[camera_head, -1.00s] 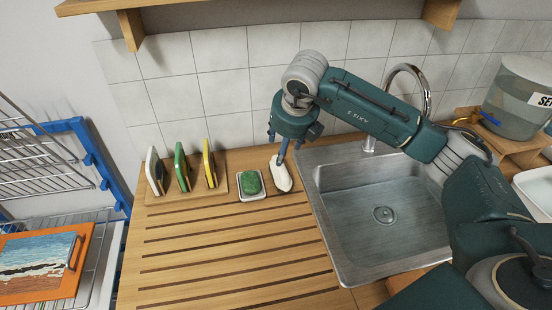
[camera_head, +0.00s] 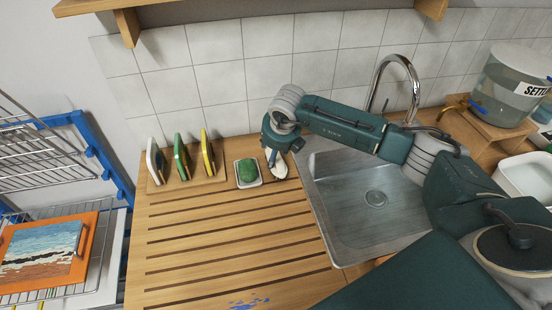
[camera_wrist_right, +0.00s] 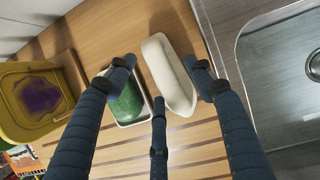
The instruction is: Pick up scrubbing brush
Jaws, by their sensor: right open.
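My left gripper is not in view.
A green soap (camera_head: 247,170) in a white dish (camera_head: 239,184) sits close left of the brush. The metal sink (camera_head: 345,232) is on the right, the tiled wall behind. The slatted drainboard (camera_head: 220,245) is mostly clear.

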